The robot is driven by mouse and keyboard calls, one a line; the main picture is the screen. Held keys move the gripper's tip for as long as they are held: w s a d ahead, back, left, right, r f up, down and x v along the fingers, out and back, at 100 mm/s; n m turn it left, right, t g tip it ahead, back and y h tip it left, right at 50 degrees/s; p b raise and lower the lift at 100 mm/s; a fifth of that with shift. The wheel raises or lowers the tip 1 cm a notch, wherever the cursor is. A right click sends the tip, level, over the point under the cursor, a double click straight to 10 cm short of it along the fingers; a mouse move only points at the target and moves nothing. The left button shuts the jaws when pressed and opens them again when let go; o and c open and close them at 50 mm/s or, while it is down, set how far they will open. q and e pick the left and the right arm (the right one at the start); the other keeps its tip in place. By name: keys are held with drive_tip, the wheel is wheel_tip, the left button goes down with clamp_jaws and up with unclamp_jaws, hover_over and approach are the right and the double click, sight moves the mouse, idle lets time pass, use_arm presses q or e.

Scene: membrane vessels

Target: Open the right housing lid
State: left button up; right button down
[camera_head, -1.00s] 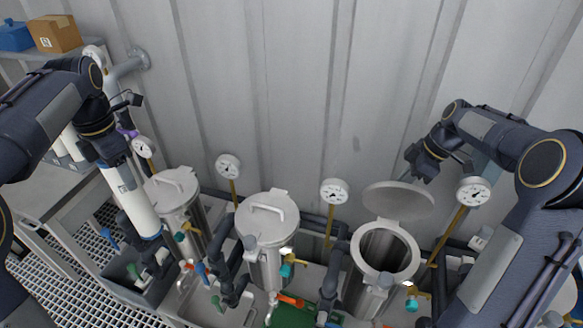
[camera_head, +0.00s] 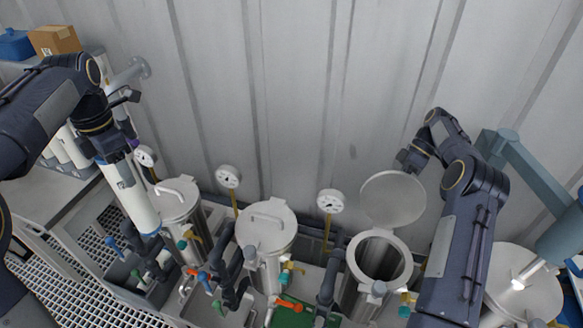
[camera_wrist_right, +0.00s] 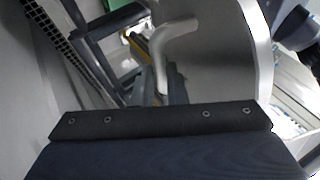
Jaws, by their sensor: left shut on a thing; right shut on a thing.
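The lid (camera_head: 392,200) is a round grey disc. It stands tilted up behind the open steel housing (camera_head: 405,268), whose round mouth shows dark and empty-looking. My right gripper (camera_head: 412,162) is at the lid's upper back side, shut on its handle; the fingers are mostly hidden. In the right wrist view the bent handle (camera_wrist_right: 168,45) and the lid's plate (camera_wrist_right: 225,60) show close ahead. My left gripper (camera_head: 108,156) is shut on the upper part of a white membrane cylinder (camera_head: 130,198) with blue bands, held tilted at the left.
Two lidded housings stand to the left, one in the middle (camera_head: 265,240) and one farther left (camera_head: 172,212). Another lidded housing (camera_head: 520,290) is at the right, beside my right arm. Gauges (camera_head: 331,201), pipes and coloured valves crowd around them. A corrugated wall rises behind.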

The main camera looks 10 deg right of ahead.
drive_tip(key=shift+s+f, duration=0.2)
drive_tip(key=shift+f, duration=0.2)
drive_tip(key=c, duration=1.5)
unclamp_jaws()
drive_tip(key=shift+o, duration=0.2)
drive_tip(key=shift+w+r, duration=0.1)
drive_tip(key=shift+r, duration=0.1)
drive_tip(key=shift+r, duration=0.1)
wheel_tip(320, 180, up, 3)
drive_tip(key=shift+a+r+b, duration=0.1)
drive_tip(key=shift+b, duration=0.5)
drive_tip(key=s+a+r+b, duration=0.1)
drive_tip(key=r, duration=0.1)
drive_tip(key=s+a+r+b, duration=0.2)
drive_tip(key=s+r, duration=0.1)
drive_tip(key=shift+s+r, duration=0.1)
drive_tip(key=shift+r, duration=0.2)
drive_tip(key=s+a+r+b, duration=0.3)
drive_tip(key=s+a+r, duration=0.1)
drive_tip(key=s, duration=0.3)
drive_tip(key=shift+a, duration=0.75)
